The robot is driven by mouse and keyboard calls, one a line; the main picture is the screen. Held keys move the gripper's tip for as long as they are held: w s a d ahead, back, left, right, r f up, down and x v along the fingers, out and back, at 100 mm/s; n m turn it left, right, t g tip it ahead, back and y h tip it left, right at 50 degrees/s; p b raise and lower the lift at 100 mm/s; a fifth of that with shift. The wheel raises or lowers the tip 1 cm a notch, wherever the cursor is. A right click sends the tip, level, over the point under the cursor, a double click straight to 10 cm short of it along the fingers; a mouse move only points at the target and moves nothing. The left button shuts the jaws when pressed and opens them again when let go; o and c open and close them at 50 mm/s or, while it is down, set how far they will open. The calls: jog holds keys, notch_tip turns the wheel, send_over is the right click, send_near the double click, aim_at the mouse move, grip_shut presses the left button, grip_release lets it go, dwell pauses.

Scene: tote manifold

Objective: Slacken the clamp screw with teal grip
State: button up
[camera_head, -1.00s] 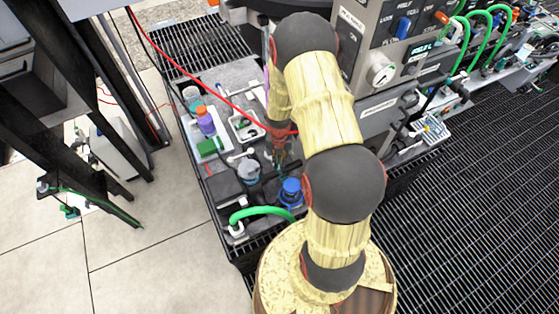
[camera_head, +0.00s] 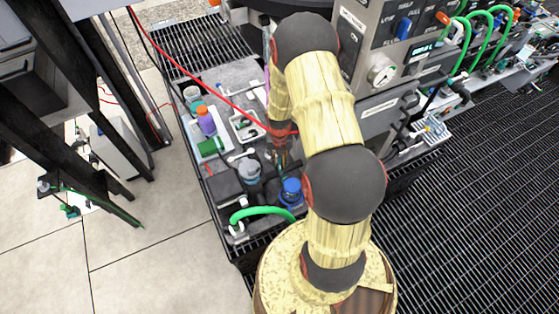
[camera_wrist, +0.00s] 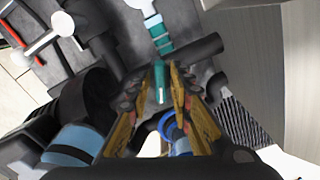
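The teal grip (camera_wrist: 160,82) of the clamp screw shows in the wrist view as a narrow upright piece between my fingertips. A banded teal part (camera_wrist: 159,34) lies beyond it, near a dark cylinder. My gripper (camera_wrist: 162,88) has its wooden-looking fingers on either side of the grip, with a gap that appears to remain beside it, so it looks open. Whether a finger touches the grip is hard to tell. In the head view my gripper (camera_head: 281,158) points down over the grey bench, and my arm hides much around it.
A blue-capped part (camera_head: 291,188) stands close to my gripper, and a grey-blue jar (camera_head: 249,169) is to its left. A green hose (camera_head: 262,212) arcs in front. An orange-capped purple bottle (camera_head: 206,121) is farther left.

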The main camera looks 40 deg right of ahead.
aim_at(279, 163)
jog(key=shift+o, duration=0.8)
notch_tip(279, 163, up, 12)
dwell(0.3)
